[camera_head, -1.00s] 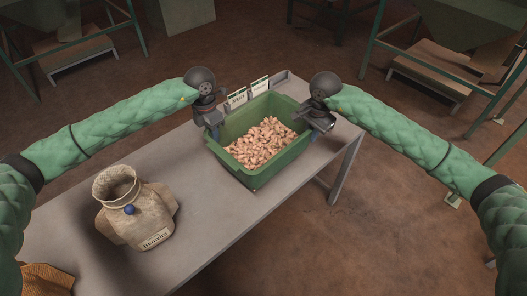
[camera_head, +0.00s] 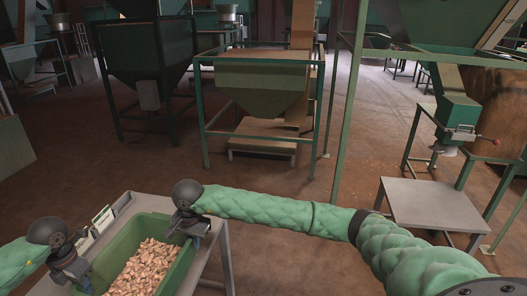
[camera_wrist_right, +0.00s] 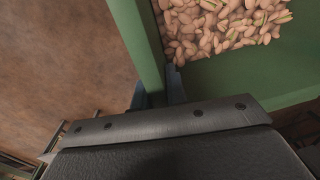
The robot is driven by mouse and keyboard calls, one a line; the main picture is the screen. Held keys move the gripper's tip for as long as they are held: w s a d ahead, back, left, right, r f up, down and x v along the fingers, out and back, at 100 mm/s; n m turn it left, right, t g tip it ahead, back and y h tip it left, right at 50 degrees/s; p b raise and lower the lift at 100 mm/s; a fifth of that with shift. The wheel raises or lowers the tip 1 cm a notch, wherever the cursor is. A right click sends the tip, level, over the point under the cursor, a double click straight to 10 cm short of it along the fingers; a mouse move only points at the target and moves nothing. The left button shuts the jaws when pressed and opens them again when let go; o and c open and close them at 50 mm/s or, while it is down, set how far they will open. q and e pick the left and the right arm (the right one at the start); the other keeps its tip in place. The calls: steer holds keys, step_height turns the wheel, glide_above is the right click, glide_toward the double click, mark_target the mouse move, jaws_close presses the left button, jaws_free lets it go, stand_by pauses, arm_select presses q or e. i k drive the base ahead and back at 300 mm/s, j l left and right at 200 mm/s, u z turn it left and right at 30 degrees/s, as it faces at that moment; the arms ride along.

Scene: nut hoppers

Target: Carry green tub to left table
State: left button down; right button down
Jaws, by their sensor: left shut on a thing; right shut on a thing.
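The green tub (camera_head: 184,264) is full of pale brown nuts (camera_head: 146,268) and sits at the lower left of the head view, on or just above a grey table (camera_head: 215,262); I cannot tell whether it touches. My left gripper (camera_head: 82,279) is shut on the tub's left side. My right gripper (camera_head: 188,233) is shut on its right side. In the right wrist view the right fingers (camera_wrist_right: 158,98) clasp the tub's green wall (camera_wrist_right: 139,45), with nuts in their shells inside. The tub's near end is cut off by the frame.
Small white cards (camera_head: 103,218) stand behind the tub. A second grey table (camera_head: 428,204) stands at the right beneath a green hopper spout (camera_head: 457,113). Green-framed hoppers (camera_head: 262,85) stand ahead. Brown floor (camera_head: 300,255) lies open between the tables.

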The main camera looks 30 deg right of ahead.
mark_target(433, 204)
steer(key=z, duration=0.45)
steer(key=l+z, duration=0.1)
steer(key=z, duration=1.3)
steer(key=i+l, duration=0.7)
steer(key=i, duration=0.15)
steer(key=i+l, duration=1.4)
steer(key=i, duration=0.25)
steer(key=k+l+z, duration=0.05)
